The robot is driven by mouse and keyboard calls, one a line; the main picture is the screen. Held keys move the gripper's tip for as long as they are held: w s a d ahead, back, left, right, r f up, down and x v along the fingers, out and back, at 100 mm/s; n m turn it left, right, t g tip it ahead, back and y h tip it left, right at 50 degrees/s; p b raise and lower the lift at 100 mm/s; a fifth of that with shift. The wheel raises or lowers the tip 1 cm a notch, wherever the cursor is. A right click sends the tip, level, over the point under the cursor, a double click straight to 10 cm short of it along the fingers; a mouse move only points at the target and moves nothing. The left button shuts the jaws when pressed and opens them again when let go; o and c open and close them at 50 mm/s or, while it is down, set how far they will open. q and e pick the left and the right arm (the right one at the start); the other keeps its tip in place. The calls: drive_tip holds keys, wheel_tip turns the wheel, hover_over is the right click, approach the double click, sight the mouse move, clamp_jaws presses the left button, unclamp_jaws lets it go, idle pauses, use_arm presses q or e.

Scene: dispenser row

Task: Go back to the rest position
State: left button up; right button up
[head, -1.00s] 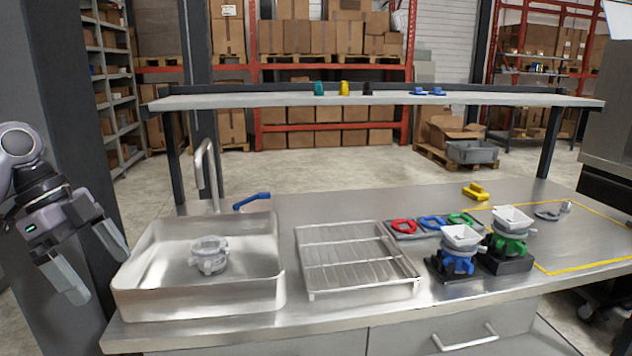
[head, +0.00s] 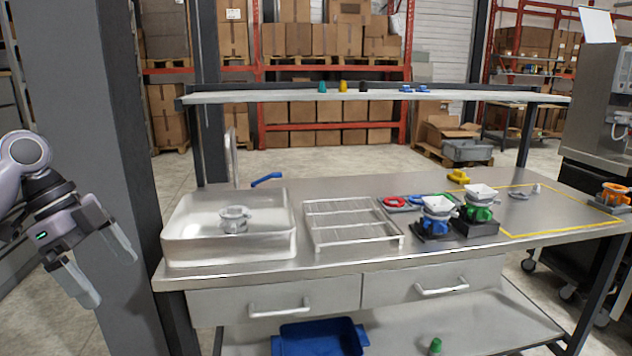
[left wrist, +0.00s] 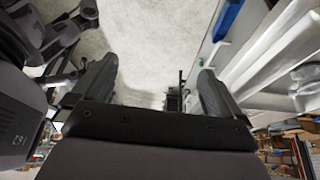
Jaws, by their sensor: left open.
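My left gripper (head: 108,267) hangs in the air left of the steel workbench (head: 230,279), clear of it and pointing down. Its two fingers are apart with nothing between them; they also show spread in the left wrist view (left wrist: 155,92), over bare floor. My right gripper is not in view.
On the bench are a sink (head: 190,249) with a grey part (head: 234,219), a wire rack (head: 350,238), and blue (head: 436,226) and green (head: 480,213) dispenser units. A dark post (head: 75,120) stands behind my left arm. A blue bin (head: 320,340) is on the lower shelf.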

use_arm(q)
drive_tip(key=w+d+f+n+t, duration=0.15)
drive_tip(key=d+f, duration=0.25)
drive_tip(key=f, duration=0.4)
drive_tip(key=d+f+n+t, duration=0.1)
drive_tip(key=d+f+n, duration=0.15)
drive_tip(key=f, duration=0.55)
drive_tip(key=w+d+f+n+t, duration=0.1)
drive_tip(key=d+f, duration=0.3)
drive_tip(key=f, duration=0.4)
drive_tip(key=s+d+f+n+t, duration=0.2)
drive_tip(key=s+d+f+n, duration=0.1)
drive_tip(key=s+f, duration=0.25)
drive_tip(key=s+d+f+n+t, duration=0.2)
drive_tip(key=s+f+n, duration=0.1)
drive_tip(key=s+f, duration=0.3)
drive_tip(key=s+a+f+n+t+y, duration=0.1)
drive_tip(key=s+n+t+y, duration=0.1)
drive_tip(key=s, duration=0.7)
drive_tip(key=shift+s+f+n+t+y, duration=0.15)
drive_tip(key=shift+f+n+t+y, duration=0.2)
drive_tip(key=shift+n, duration=0.35)
drive_tip(key=shift+a, duration=0.1)
drive_tip(key=shift+c, duration=0.3)
